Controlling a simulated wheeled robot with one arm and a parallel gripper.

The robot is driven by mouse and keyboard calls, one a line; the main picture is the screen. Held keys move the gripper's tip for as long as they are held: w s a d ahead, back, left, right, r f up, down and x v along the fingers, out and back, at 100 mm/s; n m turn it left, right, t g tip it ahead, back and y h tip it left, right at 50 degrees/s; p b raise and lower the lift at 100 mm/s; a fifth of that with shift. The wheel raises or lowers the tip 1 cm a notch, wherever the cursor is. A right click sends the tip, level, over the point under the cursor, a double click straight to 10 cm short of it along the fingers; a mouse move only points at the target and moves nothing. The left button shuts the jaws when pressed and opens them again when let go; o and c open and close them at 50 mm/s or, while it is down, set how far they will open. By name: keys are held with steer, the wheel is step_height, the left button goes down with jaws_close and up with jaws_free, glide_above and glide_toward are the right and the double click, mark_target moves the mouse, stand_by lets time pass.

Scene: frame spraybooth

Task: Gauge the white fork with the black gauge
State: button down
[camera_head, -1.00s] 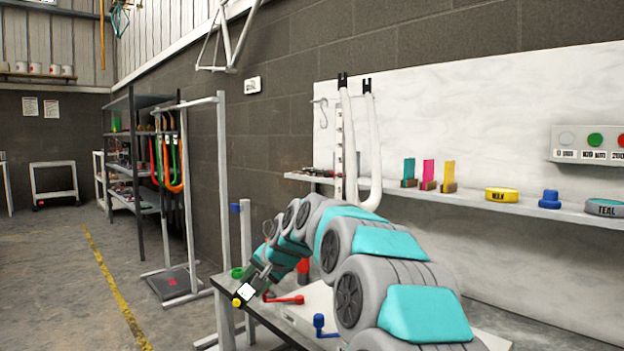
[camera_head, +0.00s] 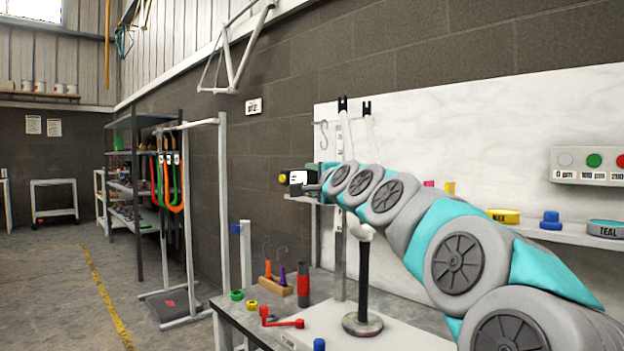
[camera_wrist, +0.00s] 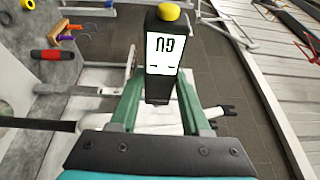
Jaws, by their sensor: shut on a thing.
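The black gauge (camera_head: 297,178) has a yellow tip and a white screen. In the wrist view the gauge (camera_wrist: 164,88) stands between the green fingers of my gripper (camera_wrist: 160,105), which is shut on it. The dark characters on its screen are hard to read. The white fork (camera_head: 370,130) stands upright with black tips at the top; my arm hides much of its middle. My gripper (camera_head: 312,180) holds the gauge left of the fork legs. In the wrist view a white fork leg with a dark end (camera_wrist: 214,112) shows beyond the fingers, apart from the gauge.
A black post on a round base (camera_head: 362,323) stands under the fork on the bench. A wall shelf (camera_head: 565,237) runs behind my arm. The left floor is open.

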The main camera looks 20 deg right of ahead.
steer(key=shift+a, duration=0.1)
stand_by(0.3)
steer(key=shift+w+d, duration=0.3)
steer(key=shift+d, duration=0.5)
steer(key=shift+w+d, duration=0.25)
steer(key=shift+d, duration=0.6)
steer(key=shift+w+d, duration=0.3)
steer(key=shift+d, duration=0.5)
steer(key=shift+w+d, duration=0.3)
steer(key=shift+d, duration=0.6)
stand_by(0.7)
steer(key=shift+s+a+r+p, duration=0.1)
steer(key=shift+s+a+p, duration=0.25)
steer(key=shift+a, duration=0.6)
steer(key=shift+s+a+f+p, duration=0.1)
steer(key=shift+s+a+p, duration=0.25)
steer(key=shift+a, duration=0.55)
steer(key=shift+s+a+r+p, duration=0.1)
steer(key=shift+s+a+p, duration=0.25)
steer(key=shift+a, duration=0.6)
steer(key=shift+s+a+p, duration=0.3)
steer(key=shift+a+p, duration=0.05)
steer(key=shift+a, duration=0.6)
